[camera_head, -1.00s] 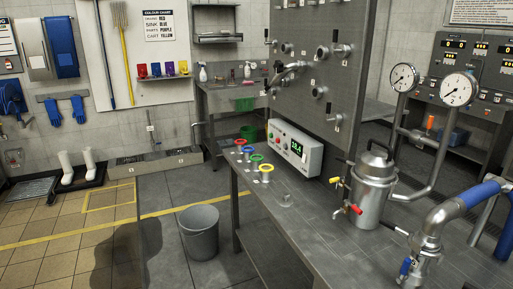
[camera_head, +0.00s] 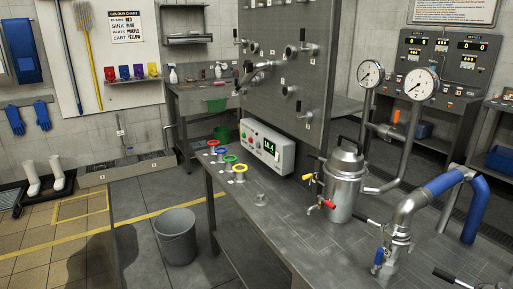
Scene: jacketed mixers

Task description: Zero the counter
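A grey control panel (camera_head: 451,80) stands at the back right with two dark digital displays, left (camera_head: 417,41) and right (camera_head: 472,46). Their lit digits look like zeros but are small. Rows of small buttons and switches sit below them. A pale box (camera_head: 267,144) on the steel bench has a green-lit display (camera_head: 269,146), which seems to read 18.4, and small coloured buttons. Which of these is the counter I cannot tell. Neither of my grippers is in view.
The steel bench (camera_head: 330,238) carries a lidded metal vessel (camera_head: 344,182), coloured rings (camera_head: 229,160) and blue-sleeved piping (camera_head: 443,184). Two round gauges (camera_head: 421,84) stand behind the vessel. A tall valve panel (camera_head: 297,70) rises behind the box. A grey bin (camera_head: 176,237) stands on the floor left.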

